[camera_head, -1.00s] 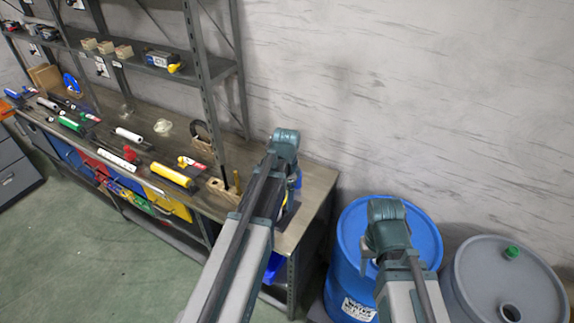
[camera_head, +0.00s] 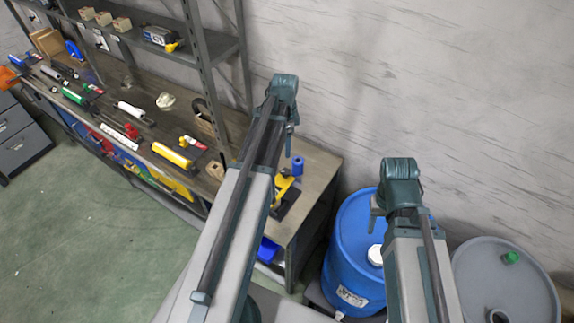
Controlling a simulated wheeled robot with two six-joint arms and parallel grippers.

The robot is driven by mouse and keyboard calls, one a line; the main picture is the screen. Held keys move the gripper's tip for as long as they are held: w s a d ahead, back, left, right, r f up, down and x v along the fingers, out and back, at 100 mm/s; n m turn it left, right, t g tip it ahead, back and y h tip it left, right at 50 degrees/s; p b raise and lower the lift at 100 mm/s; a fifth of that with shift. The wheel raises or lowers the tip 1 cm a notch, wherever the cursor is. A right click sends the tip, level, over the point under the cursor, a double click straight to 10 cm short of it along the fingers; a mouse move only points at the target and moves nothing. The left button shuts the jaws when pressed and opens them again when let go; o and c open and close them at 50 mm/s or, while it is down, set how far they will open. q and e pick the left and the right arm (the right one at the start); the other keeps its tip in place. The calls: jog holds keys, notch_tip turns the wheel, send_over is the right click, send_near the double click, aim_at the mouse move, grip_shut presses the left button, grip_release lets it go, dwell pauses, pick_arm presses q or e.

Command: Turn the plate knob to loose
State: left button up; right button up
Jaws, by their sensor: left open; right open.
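No part is clearly readable as the plate knob. A yellow piece (camera_head: 282,187) on a dark base plate (camera_head: 288,203) lies near the bench's right end, partly behind my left arm. A small blue cylinder (camera_head: 297,165) stands beside it. My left gripper (camera_head: 290,137) hangs above this end of the bench, apart from these things, open; its fingers are small and partly hidden by the wrist. My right gripper (camera_head: 376,208) is in front of the wall, over the blue barrel area, open and empty, mostly hidden by its wrist.
The workbench (camera_head: 318,168) runs along the wall, with a metal shelf post (camera_head: 204,85) rising from it. A yellow cylinder (camera_head: 172,155) and several tools lie further left. A blue barrel (camera_head: 352,245) and a grey barrel (camera_head: 520,280) stand right.

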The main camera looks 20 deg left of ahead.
aim_at(286, 171)
pick_arm(q)
notch_tip(286, 171, down, 14)
jog(key=b, duration=1.3)
jog(key=shift+b, duration=0.35)
jog(key=shift+r, duration=0.1)
grip_shut()
jog(key=n, duration=0.4)
jog(key=shift+n, duration=0.4)
jog(key=n, duration=0.4)
jog(key=shift+n, duration=0.3)
